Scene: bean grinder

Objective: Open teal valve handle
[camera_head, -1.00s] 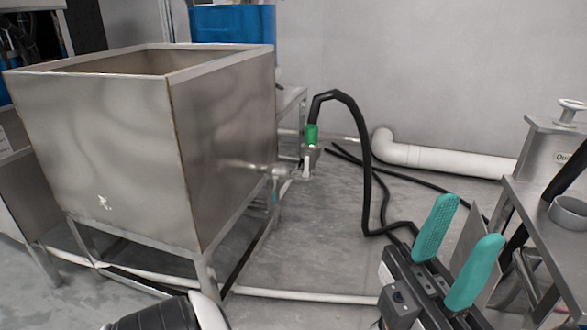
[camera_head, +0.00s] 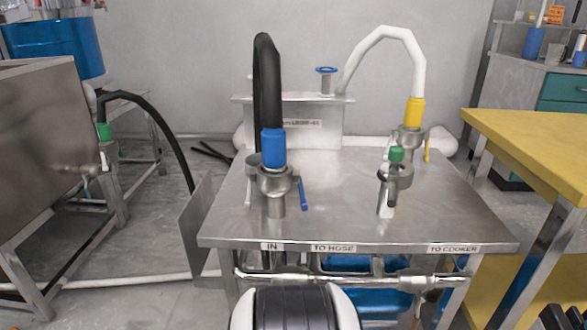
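A steel tank (camera_head: 45,150) stands at the left edge, partly cut off. A short pipe with a valve (camera_head: 85,169) sticks out of its right side. A small, thin teal handle (camera_head: 88,187) seems to hang below that pipe; it is too small to tell its position clearly. A green hose coupling (camera_head: 104,131) sits just to the right, with a white handle below it. Neither of my grippers is in view.
A steel bench (camera_head: 340,220) in the middle carries a blue coupling (camera_head: 273,148) with a blue handle (camera_head: 303,194), a yellow coupling (camera_head: 414,112) and a green cap (camera_head: 397,154). A yellow table (camera_head: 530,140) stands right. Floor shows between tank and bench.

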